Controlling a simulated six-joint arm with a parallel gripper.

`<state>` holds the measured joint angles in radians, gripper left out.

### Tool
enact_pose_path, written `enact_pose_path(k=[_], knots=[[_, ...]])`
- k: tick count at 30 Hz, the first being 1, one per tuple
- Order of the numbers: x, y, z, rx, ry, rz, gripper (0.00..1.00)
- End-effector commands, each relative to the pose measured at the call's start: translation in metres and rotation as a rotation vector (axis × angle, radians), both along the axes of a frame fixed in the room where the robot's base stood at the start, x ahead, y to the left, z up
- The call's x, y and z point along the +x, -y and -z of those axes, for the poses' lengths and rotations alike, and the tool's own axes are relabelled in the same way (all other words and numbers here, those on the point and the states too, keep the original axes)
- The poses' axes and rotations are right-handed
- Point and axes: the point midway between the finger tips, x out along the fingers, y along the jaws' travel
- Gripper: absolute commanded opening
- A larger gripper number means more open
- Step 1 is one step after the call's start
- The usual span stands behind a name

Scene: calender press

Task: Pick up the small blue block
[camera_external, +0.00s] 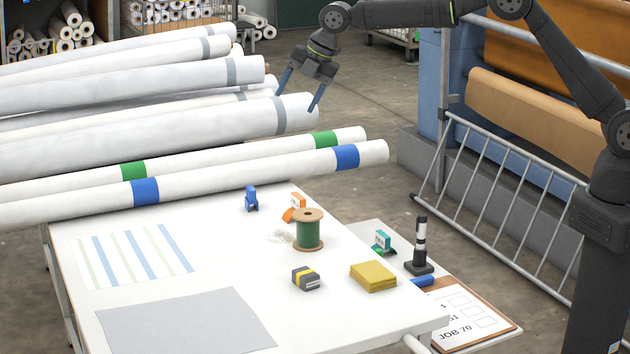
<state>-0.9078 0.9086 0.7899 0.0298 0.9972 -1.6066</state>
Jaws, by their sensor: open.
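A small blue block-like piece (251,199) with a notched lower edge stands upright on the white table (215,255), near its back edge and just in front of the long white rolls. My gripper (297,101) hangs in the upper middle of the picture, up and to the right of the blue piece and well apart from it. Its two blue fingers point downward and are spread open, with nothing visible between them. The fingers overlap the end of a white roll in the picture; I cannot tell how far they are from it.
Long white rolls (180,110) lie behind the blue piece. The table's left part holds flat sheets.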

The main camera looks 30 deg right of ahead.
Motion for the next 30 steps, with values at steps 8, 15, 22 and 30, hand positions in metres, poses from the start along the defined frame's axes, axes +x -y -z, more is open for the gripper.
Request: enact_pose_path(k=[8,15,22,30], knots=[[0.001,-0.01,0.041,0.167,-0.156,0.491,0.65],[0.001,-0.017,0.072,0.327,-0.305,0.895,0.65],[0.0,-0.02,0.09,0.433,-0.41,1.142,0.65],[0.004,-0.027,0.108,0.455,-0.436,1.2,0.65]])
